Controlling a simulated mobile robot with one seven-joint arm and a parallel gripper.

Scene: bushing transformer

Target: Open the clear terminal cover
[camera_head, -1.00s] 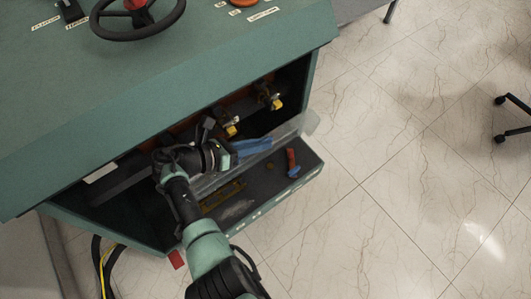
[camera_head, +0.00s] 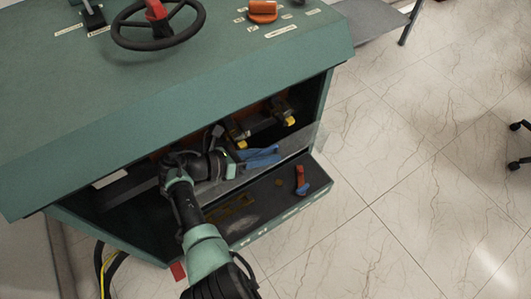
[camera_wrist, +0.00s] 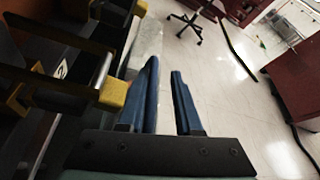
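The clear terminal cover (camera_head: 318,138) is a see-through panel along the front opening of the green cabinet. Its lower edge runs slantwise above the cabinet's bottom ledge. In the wrist view the cover (camera_wrist: 146,48) is a pale, hazy strip just left of and beyond my left finger. My gripper (camera_head: 279,156) has blue fingers and lies at the opening, beside the cover. In the wrist view my gripper (camera_wrist: 164,70) is open, with a gap between the fingers and floor showing through. I cannot tell whether the left finger touches the cover.
Yellow-tipped terminals (camera_head: 290,121) sit inside the dark compartment; one yellow tip (camera_wrist: 113,94) is close left of my fingers. A red-and-blue tool (camera_head: 302,182) lies on the bottom ledge (camera_head: 268,205). Open tiled floor (camera_head: 400,180) is to the right.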

